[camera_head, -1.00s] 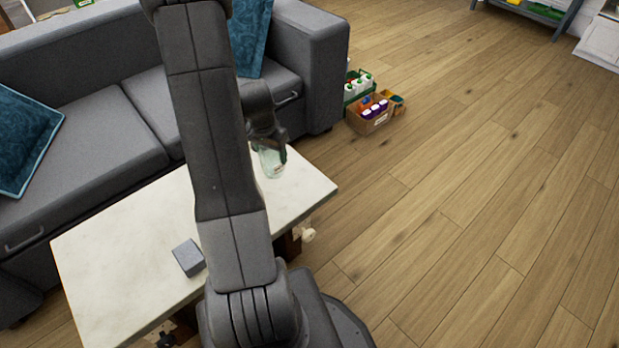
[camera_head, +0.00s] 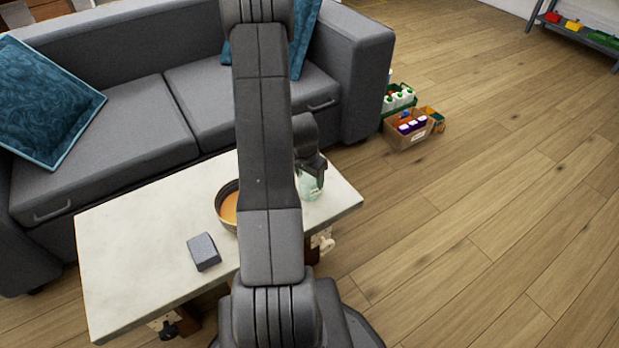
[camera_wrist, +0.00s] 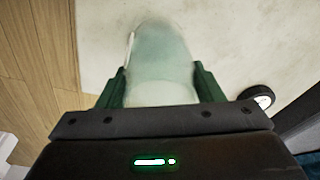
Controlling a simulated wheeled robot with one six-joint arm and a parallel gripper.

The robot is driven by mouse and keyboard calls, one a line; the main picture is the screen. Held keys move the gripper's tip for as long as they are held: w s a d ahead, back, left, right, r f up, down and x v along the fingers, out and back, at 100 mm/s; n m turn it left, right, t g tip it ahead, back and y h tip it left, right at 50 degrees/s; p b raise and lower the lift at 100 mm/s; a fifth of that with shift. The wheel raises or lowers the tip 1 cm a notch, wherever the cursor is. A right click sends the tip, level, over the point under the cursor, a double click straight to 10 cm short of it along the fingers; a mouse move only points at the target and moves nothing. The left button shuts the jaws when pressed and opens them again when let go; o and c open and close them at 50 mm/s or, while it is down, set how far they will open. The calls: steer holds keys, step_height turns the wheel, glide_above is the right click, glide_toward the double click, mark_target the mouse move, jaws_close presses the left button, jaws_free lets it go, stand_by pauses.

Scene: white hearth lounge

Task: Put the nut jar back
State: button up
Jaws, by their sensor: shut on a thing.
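My gripper (camera_head: 312,168) is shut on a pale green, see-through jar (camera_head: 311,187) over the right end of the white table (camera_head: 130,235). In the wrist view the jar (camera_wrist: 160,62) stands between the two green fingers of my gripper (camera_wrist: 160,88). I cannot tell whether its base touches the table top. The contents of the jar are not clear. My arm hides part of the table.
A bowl with orange contents (camera_head: 229,206) and a grey block (camera_head: 204,252) are on the table. A grey sofa (camera_head: 130,125) stands behind it. Boxes of bottles (camera_head: 408,130) sit on the floor beside the sofa. The wooden floor at right is clear.

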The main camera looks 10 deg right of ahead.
steer(key=shift+f, duration=0.15)
steer(key=o, duration=1.1)
steer(key=r+p, duration=0.1)
steer(key=r, duration=0.3)
steer(key=s+a+r+p, duration=0.1)
steer(key=r, duration=0.3)
steer(key=r+p, duration=0.1)
steer(key=r, duration=0.3)
steer(key=shift+s+a+r, duration=0.15)
steer(key=shift+r, duration=0.05)
steer(key=shift+f, duration=0.1)
